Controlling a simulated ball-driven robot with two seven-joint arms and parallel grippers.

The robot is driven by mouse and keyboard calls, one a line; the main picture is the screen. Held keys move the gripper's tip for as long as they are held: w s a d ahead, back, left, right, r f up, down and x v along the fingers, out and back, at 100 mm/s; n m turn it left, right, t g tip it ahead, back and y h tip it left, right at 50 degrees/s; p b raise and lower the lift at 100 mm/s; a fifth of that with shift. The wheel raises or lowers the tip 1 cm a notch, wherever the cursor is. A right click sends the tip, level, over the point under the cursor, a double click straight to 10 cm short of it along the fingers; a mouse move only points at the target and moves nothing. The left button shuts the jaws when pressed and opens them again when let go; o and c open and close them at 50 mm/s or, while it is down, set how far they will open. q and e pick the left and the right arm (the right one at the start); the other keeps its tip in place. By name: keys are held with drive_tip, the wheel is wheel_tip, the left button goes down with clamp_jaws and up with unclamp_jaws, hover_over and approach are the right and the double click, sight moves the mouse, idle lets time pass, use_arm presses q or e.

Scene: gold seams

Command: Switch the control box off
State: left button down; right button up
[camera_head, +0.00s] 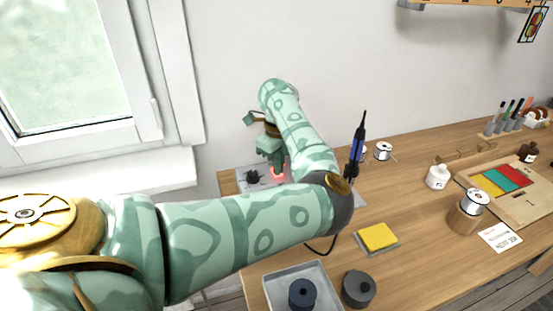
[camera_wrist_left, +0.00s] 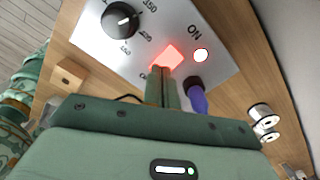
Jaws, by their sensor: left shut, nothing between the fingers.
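The control box (camera_head: 246,184) is a light grey panel at the back left of the table, partly hidden by my left arm. My left gripper (camera_head: 277,168) is over the box, pointing down at the glowing switch. In the left wrist view its closed fingertips (camera_wrist_left: 163,80) are right at the switch's lower edge; I cannot tell whether they touch. My right gripper is not in view.
A soldering iron (camera_head: 357,143) with a blue handle stands right of the box. A yellow sponge (camera_head: 378,236), a tray (camera_head: 270,290) with a dark spool and a grey spool (camera_head: 358,289) lie nearer. A white jar (camera_head: 437,177) and a board (camera_head: 521,209) with coloured glass are at right.

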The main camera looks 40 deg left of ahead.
use_arm(q)
drive_tip(key=shift+f, duration=0.15)
wheel_tip(320, 180, up, 7)
drive_tip(key=p, duration=0.5)
idle(0.4)
idle(0.4)
